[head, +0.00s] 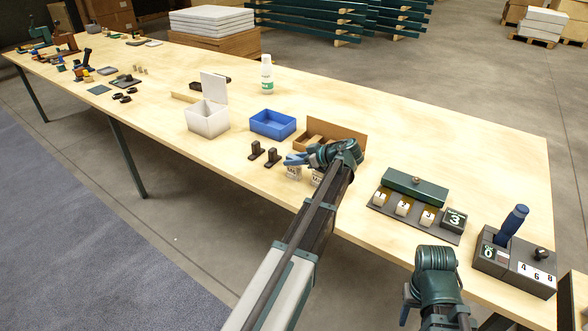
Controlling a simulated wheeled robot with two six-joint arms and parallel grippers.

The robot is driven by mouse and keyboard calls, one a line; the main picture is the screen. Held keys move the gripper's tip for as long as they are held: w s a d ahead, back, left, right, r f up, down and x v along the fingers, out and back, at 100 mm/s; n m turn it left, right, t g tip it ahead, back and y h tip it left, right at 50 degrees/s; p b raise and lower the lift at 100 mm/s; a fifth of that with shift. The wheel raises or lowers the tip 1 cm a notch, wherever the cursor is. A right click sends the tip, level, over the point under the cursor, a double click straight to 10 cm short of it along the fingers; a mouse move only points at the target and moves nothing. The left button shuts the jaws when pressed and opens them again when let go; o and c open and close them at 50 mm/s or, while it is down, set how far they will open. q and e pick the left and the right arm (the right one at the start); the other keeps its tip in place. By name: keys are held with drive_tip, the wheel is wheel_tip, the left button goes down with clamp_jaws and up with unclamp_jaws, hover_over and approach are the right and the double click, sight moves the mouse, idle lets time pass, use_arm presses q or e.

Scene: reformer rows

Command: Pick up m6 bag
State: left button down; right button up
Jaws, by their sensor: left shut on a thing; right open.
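My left gripper (293,160) is over the near edge of the table, in front of the open cardboard box. It is shut on the m6 bag, a small whitish bag (293,172) with dark print, just below its fingertips. The print is too small to read surely. A second small whitish bag (317,179) with print is just right of it, partly hidden by my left arm. Whether the held bag touches the table cannot be told. My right gripper (406,304) is open and empty at the lower right, off the table's near edge.
On the table (450,140) are a blue tray (273,124), a white lidded box (207,118), a cardboard box (338,134), two black clips (264,155), a white bottle (267,75), a numbered board (415,215) and a blue-handled device (514,265). The table's far right is clear.

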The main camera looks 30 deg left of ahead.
use_arm(q)
wheel_tip(320, 180, up, 10)
drive_tip(key=p, duration=1)
